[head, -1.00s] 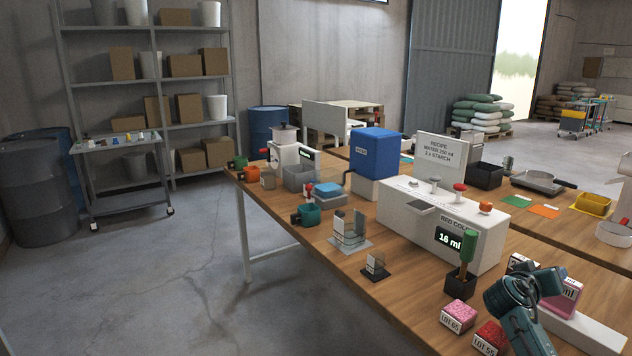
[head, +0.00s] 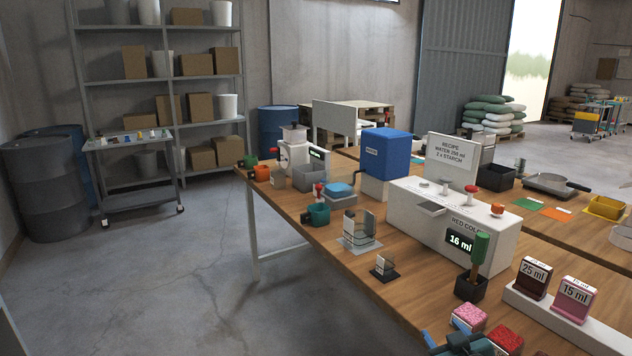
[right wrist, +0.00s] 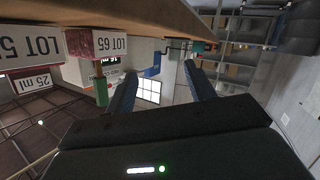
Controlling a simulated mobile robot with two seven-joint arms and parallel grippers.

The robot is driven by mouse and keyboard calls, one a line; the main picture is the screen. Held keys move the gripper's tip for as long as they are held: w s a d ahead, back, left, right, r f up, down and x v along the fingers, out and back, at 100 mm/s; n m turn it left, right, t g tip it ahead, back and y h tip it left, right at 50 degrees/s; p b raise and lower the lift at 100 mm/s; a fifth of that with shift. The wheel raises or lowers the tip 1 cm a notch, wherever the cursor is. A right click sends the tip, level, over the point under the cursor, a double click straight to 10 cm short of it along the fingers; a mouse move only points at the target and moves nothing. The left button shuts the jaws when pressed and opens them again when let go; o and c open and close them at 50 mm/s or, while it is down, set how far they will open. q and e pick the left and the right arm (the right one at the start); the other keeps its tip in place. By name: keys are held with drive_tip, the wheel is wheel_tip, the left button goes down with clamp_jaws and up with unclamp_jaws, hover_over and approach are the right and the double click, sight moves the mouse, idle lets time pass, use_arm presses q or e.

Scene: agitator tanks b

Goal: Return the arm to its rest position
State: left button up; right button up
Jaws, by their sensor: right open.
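My right gripper (head: 447,333) shows at the bottom edge of the head view, low beside the table's front edge. Its blue fingers are apart and nothing is between them. In the right wrist view the two open fingers (right wrist: 161,88) point toward the room, with the table edge above them. The pink box (head: 469,318) and the red box (head: 505,339) stand on the table close by the gripper in the head view. The rest of my right arm is mostly cut off by the frame. My left gripper is not in view.
The wooden table (head: 395,293) carries a white dispenser (head: 440,220) reading 16 ml, a green-handled tool in a dark holder (head: 470,288), and a white rack (head: 560,325) with 25 ml and 15 ml boxes. The floor (head: 200,290) left of the table is clear.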

drive_tip(key=s+a+f+g+y, duration=0.1)
drive_tip(key=s+a+f, duration=0.2)
drive_tip(key=s, duration=0.6)
drive_tip(key=s+a+f+g+y, duration=0.1)
drive_tip(key=s+a+f, duration=0.3)
drive_tip(key=s, duration=0.6)
drive_tip(key=s+a+f+g, duration=0.2)
drive_tip(key=s+a+f, duration=0.2)
drive_tip(key=s, duration=0.6)
drive_tip(key=shift+a+f+m+y, duration=0.15)
drive_tip(key=shift+a+m+y, duration=0.25)
drive_tip(key=shift+a, duration=0.45)
